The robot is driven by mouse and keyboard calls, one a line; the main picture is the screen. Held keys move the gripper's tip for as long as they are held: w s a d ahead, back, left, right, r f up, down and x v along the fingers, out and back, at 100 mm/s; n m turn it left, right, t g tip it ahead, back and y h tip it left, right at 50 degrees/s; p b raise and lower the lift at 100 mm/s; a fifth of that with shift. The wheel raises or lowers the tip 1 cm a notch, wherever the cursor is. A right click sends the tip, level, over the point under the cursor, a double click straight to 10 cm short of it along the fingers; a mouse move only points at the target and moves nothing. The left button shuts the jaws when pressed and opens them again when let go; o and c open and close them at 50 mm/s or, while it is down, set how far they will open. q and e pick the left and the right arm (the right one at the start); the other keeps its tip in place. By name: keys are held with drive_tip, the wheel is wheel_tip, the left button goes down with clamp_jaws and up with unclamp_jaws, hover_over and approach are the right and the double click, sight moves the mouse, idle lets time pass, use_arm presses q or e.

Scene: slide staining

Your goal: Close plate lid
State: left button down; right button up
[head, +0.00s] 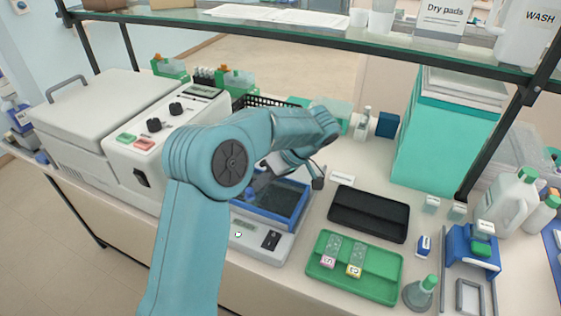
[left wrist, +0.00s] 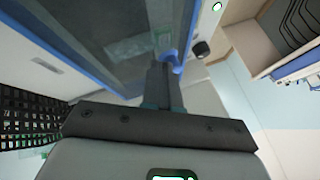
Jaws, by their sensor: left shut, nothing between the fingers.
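The plate (head: 262,218) is a pale bench unit with a blue-framed top and a small front panel. Its blue-edged, see-through lid (left wrist: 120,35) fills the upper left of the left wrist view, with a blue knob (left wrist: 172,58) at its edge. My left gripper (left wrist: 165,72) is shut and empty, its fingertips right by the knob; whether they touch it I cannot tell. In the head view my left gripper (head: 268,172) is over the blue-framed top, and my arm hides part of the unit. The lid's angle is unclear. My right gripper is not in view.
A grey lidded machine (head: 105,105) stands to the left. A black tray (head: 368,213) and a green tray (head: 385,287) with slides lie to the right. A teal box (head: 440,150) stands behind them. A glass shelf (head: 300,27) crosses above the bench.

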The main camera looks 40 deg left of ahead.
use_arm(q)
drive_tip(key=shift+s+f, duration=0.15)
drive_tip(key=shift+f, duration=0.2)
drive_tip(key=shift+s, duration=0.1)
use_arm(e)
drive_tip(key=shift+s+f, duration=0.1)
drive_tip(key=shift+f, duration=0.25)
use_arm(q)
drive_tip(key=shift+r, duration=0.2)
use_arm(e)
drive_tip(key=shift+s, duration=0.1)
